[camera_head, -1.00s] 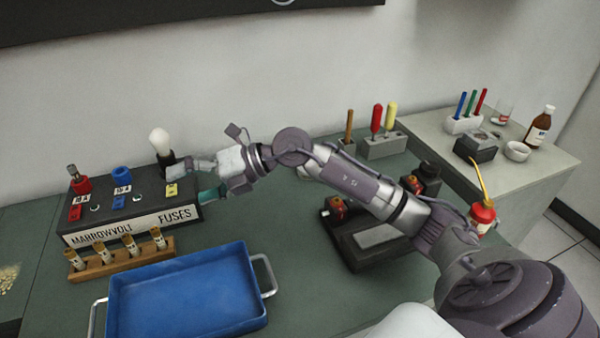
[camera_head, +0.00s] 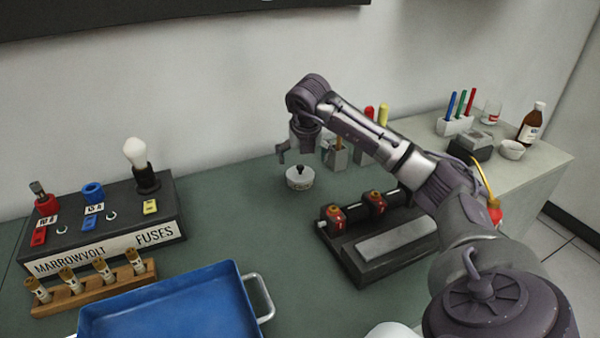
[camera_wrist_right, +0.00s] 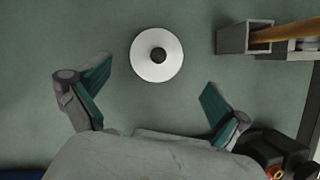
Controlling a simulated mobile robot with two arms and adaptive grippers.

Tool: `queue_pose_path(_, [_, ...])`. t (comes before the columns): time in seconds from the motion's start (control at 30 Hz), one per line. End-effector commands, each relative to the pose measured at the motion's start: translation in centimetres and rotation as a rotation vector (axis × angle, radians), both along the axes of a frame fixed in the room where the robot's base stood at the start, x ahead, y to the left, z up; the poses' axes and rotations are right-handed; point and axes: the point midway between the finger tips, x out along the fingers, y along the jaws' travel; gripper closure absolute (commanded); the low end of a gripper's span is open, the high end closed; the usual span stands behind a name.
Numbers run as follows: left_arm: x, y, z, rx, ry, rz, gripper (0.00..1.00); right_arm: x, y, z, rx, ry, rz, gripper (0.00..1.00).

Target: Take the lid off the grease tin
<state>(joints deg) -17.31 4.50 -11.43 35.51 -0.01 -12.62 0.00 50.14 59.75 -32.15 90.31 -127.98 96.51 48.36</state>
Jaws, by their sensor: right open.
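The grease tin (camera_head: 299,183) is a small round white tin with a dark knob on its lid. It stands upright on the green bench, behind the black fuse stand. In the right wrist view its lid (camera_wrist_right: 143,66) is a white disc with a dark knob at its centre, seated on the tin. My right gripper (camera_head: 292,152) hangs pointing down above the tin, apart from it. In the right wrist view the gripper (camera_wrist_right: 157,76) is open and empty, with the tin ahead of and between its teal-padded fingers. My left gripper is out of view.
The black fuse stand (camera_head: 395,243) is right of the tin. The fuse box (camera_head: 110,215), fuse rack (camera_head: 95,290) and blue tray (camera_head: 165,300) are at left. Bench around the tin is clear.

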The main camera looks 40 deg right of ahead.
Motion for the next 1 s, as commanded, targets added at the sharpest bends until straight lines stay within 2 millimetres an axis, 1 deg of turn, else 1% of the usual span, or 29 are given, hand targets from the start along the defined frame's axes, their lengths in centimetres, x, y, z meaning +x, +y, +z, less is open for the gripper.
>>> queue_pose_path(0.17, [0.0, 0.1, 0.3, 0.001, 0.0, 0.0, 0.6, 0.5, -0.2, -1.0, 0.002, 0.001, 0.001, 0.0])
queue_pose_path(0.33, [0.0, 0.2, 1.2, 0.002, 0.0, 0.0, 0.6, 1.9, -0.9, -3.0, 0.004, 0.004, 0.0, 0.0])
queue_pose_path(0.4, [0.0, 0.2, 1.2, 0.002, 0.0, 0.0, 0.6, 2.2, -1.1, -4.0, 0.002, 0.003, 0.0, 0.0])
queue_pose_path(0.5, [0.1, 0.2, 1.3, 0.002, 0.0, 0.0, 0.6, 2.5, -1.3, -4.8, 0.002, 0.001, 0.001, 0.0])
queue_pose_path(0.77, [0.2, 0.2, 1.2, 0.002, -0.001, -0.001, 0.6, 2.6, -1.4, -5.1, 0.001, -0.001, 0.003, 0.0])
queue_pose_path(1.0, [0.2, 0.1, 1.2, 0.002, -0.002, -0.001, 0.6, 2.5, -1.4, -5.1, 0.001, -0.001, 0.003, 0.4])
